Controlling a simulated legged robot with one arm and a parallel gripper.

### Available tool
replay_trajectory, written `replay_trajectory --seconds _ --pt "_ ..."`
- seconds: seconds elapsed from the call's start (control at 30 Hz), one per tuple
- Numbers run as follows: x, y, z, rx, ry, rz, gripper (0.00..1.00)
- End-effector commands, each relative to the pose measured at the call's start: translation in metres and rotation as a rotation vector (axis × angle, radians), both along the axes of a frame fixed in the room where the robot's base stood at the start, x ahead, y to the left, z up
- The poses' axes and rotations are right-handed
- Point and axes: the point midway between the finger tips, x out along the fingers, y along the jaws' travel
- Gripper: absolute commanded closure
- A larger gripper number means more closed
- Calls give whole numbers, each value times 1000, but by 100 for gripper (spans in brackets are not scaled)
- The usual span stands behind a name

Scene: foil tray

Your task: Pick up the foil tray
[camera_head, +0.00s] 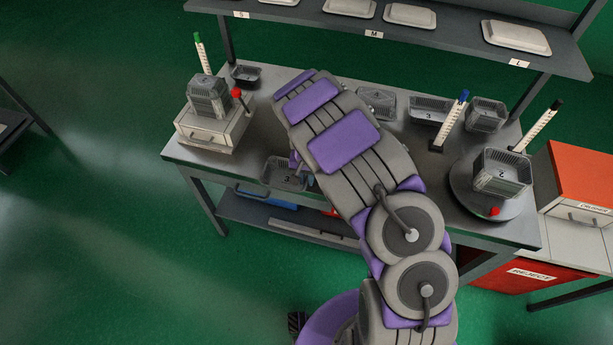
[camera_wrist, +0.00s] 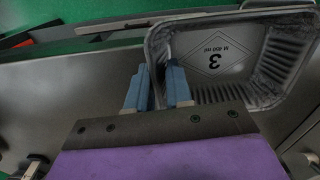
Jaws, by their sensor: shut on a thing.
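A grey foil tray marked 3 (camera_head: 272,173) sits near the front edge of the workbench, left of my arm. In the wrist view the same tray (camera_wrist: 240,58) shows its ribbed walls, its flat rim and the mark "M 450 ml 3". My gripper (camera_wrist: 158,70) is shut on the tray's near-left side wall, with one blue finger outside and one inside the tray. In the head view my arm mostly hides the gripper. I cannot tell whether the tray is off the bench.
The workbench (camera_head: 258,108) also bears a second tray marked 3 (camera_head: 430,103), a tray marked 4 (camera_head: 376,102), a stacked pile on a scale at left (camera_head: 209,88) and a pile marked 2 (camera_head: 502,163) on a round plate. Upright rulers stand beside the piles. A shelf (camera_head: 450,35) overhangs the back.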

Motion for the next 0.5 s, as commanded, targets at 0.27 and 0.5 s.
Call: replay_trajectory --seconds 0.27,0.5 --pt "-1 -1 -1 1 4 1 76" --pt "-1 0 0 0 1 0 53"
